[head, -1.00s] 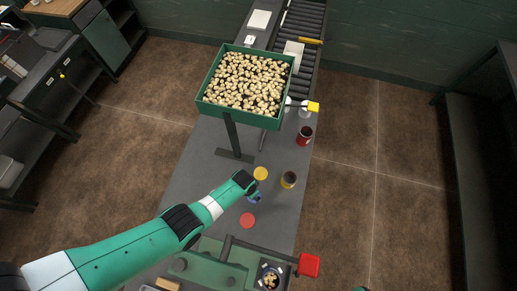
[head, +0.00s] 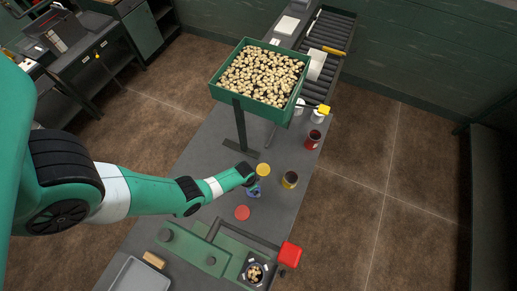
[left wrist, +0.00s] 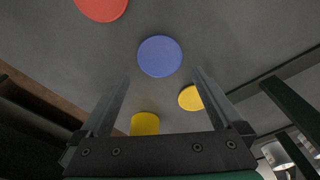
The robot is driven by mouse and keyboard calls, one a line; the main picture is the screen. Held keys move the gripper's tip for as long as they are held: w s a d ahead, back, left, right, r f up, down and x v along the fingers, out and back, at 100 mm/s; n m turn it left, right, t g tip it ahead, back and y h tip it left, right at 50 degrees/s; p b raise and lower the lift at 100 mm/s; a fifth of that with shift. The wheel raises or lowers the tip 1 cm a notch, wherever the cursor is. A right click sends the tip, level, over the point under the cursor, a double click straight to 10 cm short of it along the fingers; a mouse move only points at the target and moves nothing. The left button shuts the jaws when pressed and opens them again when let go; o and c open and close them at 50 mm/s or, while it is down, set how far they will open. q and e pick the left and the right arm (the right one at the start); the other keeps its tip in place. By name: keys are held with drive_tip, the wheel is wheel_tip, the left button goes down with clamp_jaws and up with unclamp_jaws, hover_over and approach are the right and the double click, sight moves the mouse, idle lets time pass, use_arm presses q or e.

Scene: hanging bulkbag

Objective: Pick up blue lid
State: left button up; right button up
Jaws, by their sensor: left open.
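The blue lid (left wrist: 160,56) lies flat on the grey table; in the left wrist view it is just beyond and between my fingertips. In the head view the blue lid (head: 255,193) is partly hidden by my left gripper (head: 252,187). That gripper (left wrist: 161,78) is open and empty, with its two fingers apart and pointing at the lid. A red lid (head: 242,213) and a yellow lid (head: 263,169) lie on either side of the blue one; both also show in the left wrist view, red (left wrist: 101,7) and yellow (left wrist: 190,98). My right gripper is not in view.
A yellow can (head: 290,180) and a red can (head: 313,139) stand to the right of the lids. A green bin (head: 241,94) of pale pieces stands on a post behind. A green fixture (head: 195,250) with a red block (head: 290,254) is at the front.

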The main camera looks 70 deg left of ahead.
use_arm(q)
wheel_tip(320, 180, down, 6)
drive_tip(key=b, duration=0.5)
drive_tip(key=shift+s+r, duration=0.15)
drive_tip(key=shift+r, duration=0.25)
drive_tip(key=c, duration=1)
drive_tip(key=shift+c, duration=0.2)
drive_tip(key=shift+r+p, duration=0.1)
drive_tip(key=shift+p, duration=0.2)
